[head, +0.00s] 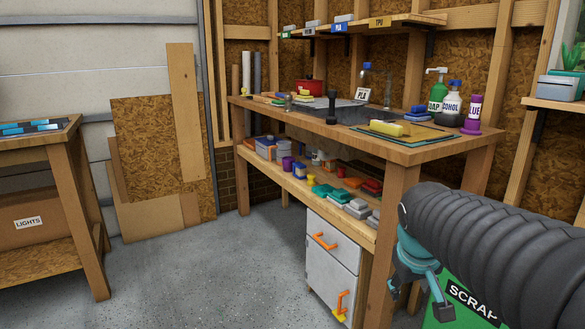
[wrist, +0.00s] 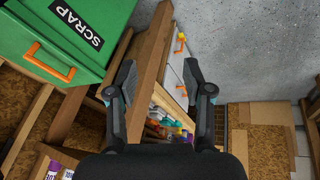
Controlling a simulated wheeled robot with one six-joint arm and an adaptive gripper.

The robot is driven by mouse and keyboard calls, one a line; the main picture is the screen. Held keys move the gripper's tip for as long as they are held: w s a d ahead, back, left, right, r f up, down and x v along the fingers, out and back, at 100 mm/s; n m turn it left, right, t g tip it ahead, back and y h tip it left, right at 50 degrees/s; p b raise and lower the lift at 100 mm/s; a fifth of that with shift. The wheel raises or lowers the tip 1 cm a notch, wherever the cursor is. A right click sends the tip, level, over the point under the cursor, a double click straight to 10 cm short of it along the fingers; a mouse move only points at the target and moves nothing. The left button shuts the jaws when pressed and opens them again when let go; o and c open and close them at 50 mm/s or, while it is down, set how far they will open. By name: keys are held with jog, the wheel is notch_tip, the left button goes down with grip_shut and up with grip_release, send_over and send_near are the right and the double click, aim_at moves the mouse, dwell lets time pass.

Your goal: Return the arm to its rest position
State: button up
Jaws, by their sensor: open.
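My gripper (wrist: 158,76) is open, with its two dark fingers spread apart and nothing between them in the wrist view. In the head view my gripper (head: 420,298) hangs at the lower right, pointing down, partly hidden by my thick dark arm. It is beside the front right leg of the wooden workbench (head: 430,152) and in front of the green scrap bin (head: 460,314). In the wrist view the bench post lies beyond the fingers, and the scrap bin (wrist: 75,28) is at the upper left.
A white cabinet with orange handles (head: 333,262) stands under the bench. A table (head: 62,135) stands at left. The grey floor (head: 205,275) between is clear.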

jog(key=s+a+f+y, duration=0.1)
jog(key=s+a, duration=0.2)
jog(key=s, duration=0.4)
jog(key=s+a+f+m+t+y, duration=0.1)
jog(key=s+a+f, duration=0.1)
jog(key=s, duration=0.5)
jog(key=shift+a+f, duration=0.3)
jog(key=shift+a, duration=0.25)
jog(key=shift+s, duration=0.1)
